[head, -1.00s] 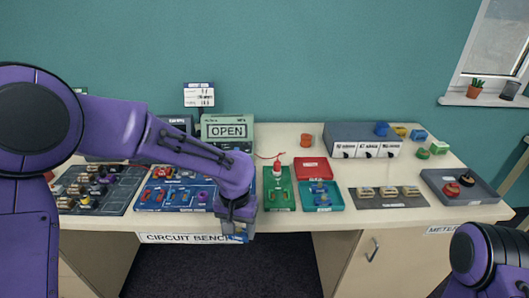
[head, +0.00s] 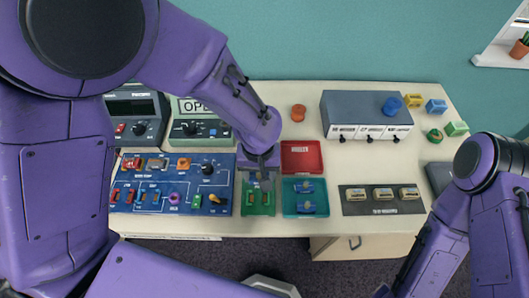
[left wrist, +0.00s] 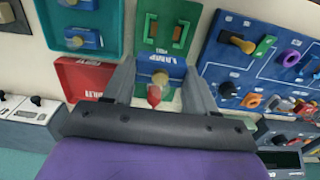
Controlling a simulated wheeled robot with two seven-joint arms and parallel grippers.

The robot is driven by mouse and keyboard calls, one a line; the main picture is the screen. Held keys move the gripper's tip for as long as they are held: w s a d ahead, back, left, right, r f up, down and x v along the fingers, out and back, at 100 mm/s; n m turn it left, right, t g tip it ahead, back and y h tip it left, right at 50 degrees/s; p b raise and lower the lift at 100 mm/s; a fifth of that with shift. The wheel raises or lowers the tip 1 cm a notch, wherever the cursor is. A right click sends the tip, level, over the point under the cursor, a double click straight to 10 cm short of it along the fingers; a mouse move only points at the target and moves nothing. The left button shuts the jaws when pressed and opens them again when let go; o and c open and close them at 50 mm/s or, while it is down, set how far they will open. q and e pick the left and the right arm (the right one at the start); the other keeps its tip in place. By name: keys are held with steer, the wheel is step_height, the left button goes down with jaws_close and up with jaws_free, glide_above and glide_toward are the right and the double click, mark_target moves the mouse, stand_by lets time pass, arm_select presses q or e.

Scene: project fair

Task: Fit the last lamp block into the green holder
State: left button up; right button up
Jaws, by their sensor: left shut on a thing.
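My left gripper (head: 262,184) is above the rear part of the green holder (head: 258,207). In the left wrist view its two fingers are shut on a blue lamp block (left wrist: 172,72) with a brass-coloured knob. The green holder (left wrist: 165,12) shows beyond the block, with two upright slot-like pieces. A red tip (left wrist: 154,96) shows by the knob; I cannot tell whether it belongs to the block. In the head view the gripper hides the block and the holder's rear. I cannot tell whether block and holder touch. My right gripper is out of view.
A teal tray (head: 289,211) with two blue blocks stands right of the holder, and a red tray (head: 301,156) behind it. A blue circuit board (head: 222,165) lies close on the left. A grey box (head: 352,110) and a dark mat (head: 362,208) are farther right.

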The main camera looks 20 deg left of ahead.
arm_select(q)
steer(key=shift+s+f, duration=0.25)
steer(key=shift+s, duration=0.2)
steer(key=s+f+b, duration=0.2)
steer(key=shift+s, duration=0.3)
steer(key=w+f+b, duration=0.2)
steer(key=f, duration=0.1)
steer(key=shift+w+a+f, duration=0.1)
steer(key=shift+w+f, duration=0.05)
steer(key=shift+w, duration=0.05)
steer(key=shift+f+b, duration=0.3)
steer(key=shift+f, duration=0.1)
steer(key=shift+s+f, duration=0.15)
steer(key=shift+s, duration=0.35)
steer(key=shift+w, duration=0.3)
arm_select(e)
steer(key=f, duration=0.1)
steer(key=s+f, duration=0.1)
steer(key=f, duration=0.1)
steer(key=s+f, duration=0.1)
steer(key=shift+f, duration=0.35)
